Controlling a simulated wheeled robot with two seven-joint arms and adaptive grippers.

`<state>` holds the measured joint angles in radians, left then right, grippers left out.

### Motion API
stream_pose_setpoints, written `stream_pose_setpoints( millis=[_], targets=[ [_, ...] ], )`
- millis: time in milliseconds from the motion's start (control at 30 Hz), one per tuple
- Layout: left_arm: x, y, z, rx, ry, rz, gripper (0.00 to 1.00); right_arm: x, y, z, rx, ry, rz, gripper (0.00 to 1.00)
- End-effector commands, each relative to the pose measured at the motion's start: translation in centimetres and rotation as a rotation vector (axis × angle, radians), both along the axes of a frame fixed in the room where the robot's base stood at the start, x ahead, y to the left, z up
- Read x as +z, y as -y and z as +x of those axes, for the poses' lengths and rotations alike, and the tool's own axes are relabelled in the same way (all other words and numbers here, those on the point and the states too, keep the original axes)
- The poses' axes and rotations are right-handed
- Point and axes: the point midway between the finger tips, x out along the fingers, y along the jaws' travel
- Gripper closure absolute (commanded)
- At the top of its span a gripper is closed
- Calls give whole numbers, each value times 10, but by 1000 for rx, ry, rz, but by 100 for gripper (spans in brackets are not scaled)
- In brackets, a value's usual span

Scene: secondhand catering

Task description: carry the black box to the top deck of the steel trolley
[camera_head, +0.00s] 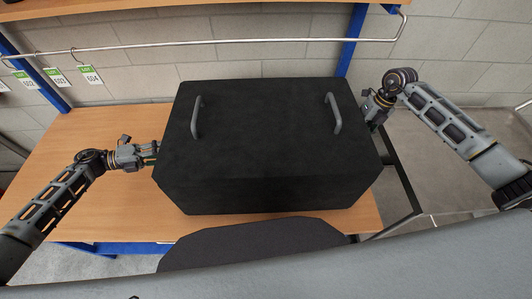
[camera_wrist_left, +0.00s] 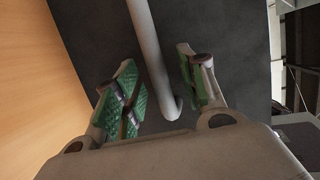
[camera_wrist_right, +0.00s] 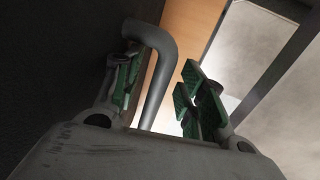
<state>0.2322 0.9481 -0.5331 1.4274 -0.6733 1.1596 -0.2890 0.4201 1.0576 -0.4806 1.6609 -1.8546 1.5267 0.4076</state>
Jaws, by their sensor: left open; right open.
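The large black box (camera_head: 265,140) sits on the wooden bench (camera_head: 105,140), with two grey handles on its top. My left gripper (camera_head: 152,154) is at the box's left side, its tips partly hidden. In the left wrist view its open green-padded fingers (camera_wrist_left: 155,80) stand either side of a grey bar handle (camera_wrist_left: 149,50) on a dark face. My right gripper (camera_head: 371,108) is at the box's right side, partly hidden. In the right wrist view its open fingers (camera_wrist_right: 160,85) stand either side of a bent grey handle (camera_wrist_right: 157,75).
A metal rail (camera_head: 215,42) runs above the bench, with green-and-white tags (camera_head: 90,74) at left. Blue uprights (camera_head: 352,40) and a block wall stand behind. A dark metal frame (camera_head: 402,175) is right of the box.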

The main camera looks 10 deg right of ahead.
Motion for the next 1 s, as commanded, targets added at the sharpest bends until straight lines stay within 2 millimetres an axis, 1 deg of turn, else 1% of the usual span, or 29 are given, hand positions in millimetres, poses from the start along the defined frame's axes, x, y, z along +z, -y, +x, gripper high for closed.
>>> stream_pose_setpoints(
  millis=[133, 400, 700, 733, 1000],
  targets=[
    [-1, 4, 1, -1, 0, 0, 59, -4, -1, 0, 0, -1, 0, 59],
    [-1, 5, 0, -1, 0, 0, 59, -4, -1, 0, 0, 0, 0, 59],
    [-1, 4, 0, -1, 0, 0, 98, -4, -1, 0, 0, 0, 0, 98],
    [-1, 4, 0, -1, -1, 0, 100, -4, -1, 0, 0, 0, 0, 100],
    [-1, 4, 0, -1, -1, 1, 100, -4, -1, 0, 0, 0, 0, 100]
  ],
)
